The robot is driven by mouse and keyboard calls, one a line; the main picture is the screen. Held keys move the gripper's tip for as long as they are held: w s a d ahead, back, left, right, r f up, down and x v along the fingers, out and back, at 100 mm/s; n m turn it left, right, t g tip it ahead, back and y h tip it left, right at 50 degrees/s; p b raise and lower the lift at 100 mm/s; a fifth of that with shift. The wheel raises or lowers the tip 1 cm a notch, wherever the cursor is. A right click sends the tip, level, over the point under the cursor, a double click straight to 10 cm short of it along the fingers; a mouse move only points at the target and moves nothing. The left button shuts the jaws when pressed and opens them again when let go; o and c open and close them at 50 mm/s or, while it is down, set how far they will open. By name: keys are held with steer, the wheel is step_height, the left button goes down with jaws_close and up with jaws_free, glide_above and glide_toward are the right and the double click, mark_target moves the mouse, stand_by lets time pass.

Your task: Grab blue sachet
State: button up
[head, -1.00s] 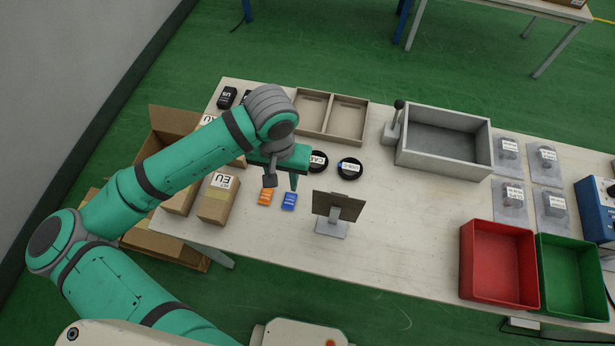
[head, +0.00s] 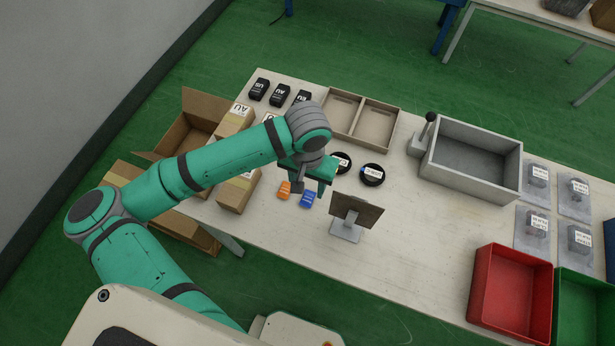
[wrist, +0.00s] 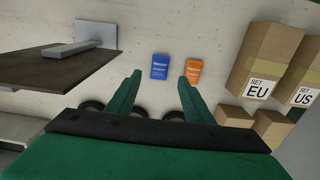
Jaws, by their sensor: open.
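The blue sachet (head: 307,200) lies flat on the table, just right of an orange sachet (head: 284,190) in the head view. In the wrist view the blue sachet (wrist: 160,67) lies beyond my fingertips, nearly centred between them, with the orange sachet (wrist: 193,71) to its right. My gripper (head: 308,192) is over the table close to both sachets; its fingers (wrist: 158,77) are apart and nothing is between them. The exact height above the table is hard to tell.
A dark plate on a stand (head: 355,212) stands right of the sachets. Cardboard boxes (head: 238,190) stand to the left. Black round tins (head: 373,174), a divided tray (head: 360,118) and a grey bin (head: 472,158) lie behind. A red bin (head: 510,294) is at the right.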

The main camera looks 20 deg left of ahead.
mark_target(308, 197)
steer(key=shift+f, duration=3.05)
steer(key=c, duration=1.1)
